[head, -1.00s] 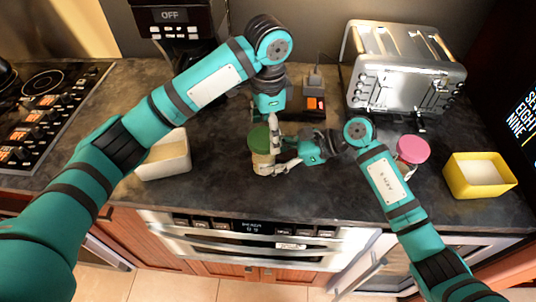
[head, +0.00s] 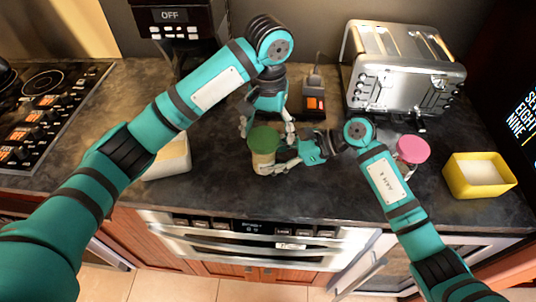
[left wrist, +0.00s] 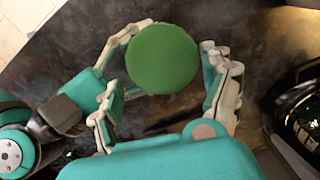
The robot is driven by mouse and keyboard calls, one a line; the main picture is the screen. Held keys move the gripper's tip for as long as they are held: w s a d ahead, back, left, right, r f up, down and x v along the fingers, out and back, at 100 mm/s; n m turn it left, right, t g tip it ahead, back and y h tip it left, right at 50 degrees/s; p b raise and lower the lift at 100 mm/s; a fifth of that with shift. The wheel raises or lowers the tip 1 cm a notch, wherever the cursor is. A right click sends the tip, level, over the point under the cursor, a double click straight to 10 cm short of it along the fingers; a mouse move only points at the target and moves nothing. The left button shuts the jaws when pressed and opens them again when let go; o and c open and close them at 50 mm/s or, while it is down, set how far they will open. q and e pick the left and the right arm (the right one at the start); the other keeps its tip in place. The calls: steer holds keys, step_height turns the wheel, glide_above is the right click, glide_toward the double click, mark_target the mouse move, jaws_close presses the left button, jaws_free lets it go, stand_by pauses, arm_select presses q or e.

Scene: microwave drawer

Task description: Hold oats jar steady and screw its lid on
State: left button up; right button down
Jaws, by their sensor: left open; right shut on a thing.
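The oats jar (head: 263,161) stands upright on the dark counter with its green lid (head: 264,140) on top. How tightly the lid is threaded cannot be seen. My right gripper (head: 274,163) is shut on the jar's body from the right, below the lid. My left gripper (head: 267,127) is open above and behind the jar, its fingers spread on either side of the lid. In the left wrist view the round green lid (left wrist: 162,59) lies between the spread fingers, apart from the right-hand finger, and hides the jar's body.
A pink-lidded jar (head: 412,149) and a yellow container (head: 480,175) stand to the right. A silver toaster (head: 400,70) is behind. A white container (head: 168,163) at the left is partly hidden by my left arm. The counter front is clear.

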arm_select(q)
steer(key=n, duration=0.7)
